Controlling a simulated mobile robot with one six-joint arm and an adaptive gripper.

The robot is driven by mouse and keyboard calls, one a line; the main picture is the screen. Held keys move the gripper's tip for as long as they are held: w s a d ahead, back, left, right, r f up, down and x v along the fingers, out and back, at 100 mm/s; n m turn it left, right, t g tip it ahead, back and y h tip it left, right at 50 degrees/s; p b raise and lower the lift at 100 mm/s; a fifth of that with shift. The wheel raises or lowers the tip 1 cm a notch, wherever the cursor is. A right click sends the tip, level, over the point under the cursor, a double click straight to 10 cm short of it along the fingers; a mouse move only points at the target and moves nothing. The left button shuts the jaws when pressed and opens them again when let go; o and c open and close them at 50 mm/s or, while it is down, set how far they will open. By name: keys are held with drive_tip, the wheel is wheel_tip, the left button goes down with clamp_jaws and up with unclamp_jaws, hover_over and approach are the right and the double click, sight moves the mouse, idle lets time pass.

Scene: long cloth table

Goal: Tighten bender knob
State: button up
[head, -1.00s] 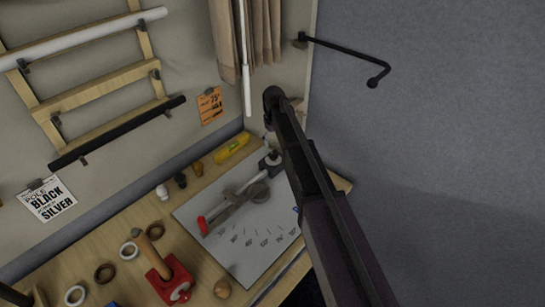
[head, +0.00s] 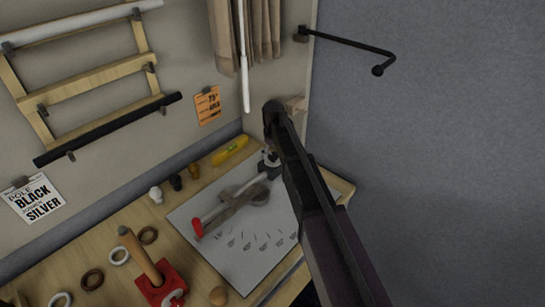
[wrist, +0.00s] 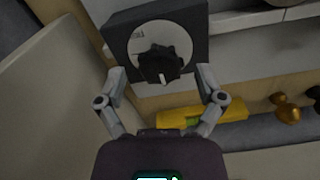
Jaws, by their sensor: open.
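In the wrist view, a black ridged knob (wrist: 164,66) with a white pointer mark sits on a pale round dial (wrist: 141,40) on a dark block (wrist: 196,18). My gripper (wrist: 163,82) is open, with one finger on each side of the knob. The fingers appear apart from the knob; whether they touch the block's lower edge I cannot tell. In the head view, the bender's lever with a red grip (head: 197,228) lies over a white board (head: 215,262) with angle marks. My arm covers the board's right side, and the knob cannot be made out there.
A yellow level (head: 230,151) lies behind the board; it also shows in the wrist view (wrist: 172,117). Several finials, rings and a red block (head: 163,285) with a wooden peg stand to the left. A black rod (head: 345,47) juts from the wall at upper right.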

drive_tip(key=shift+f, duration=0.1)
drive_tip(key=shift+c, duration=0.2)
drive_tip(key=c, duration=1.1)
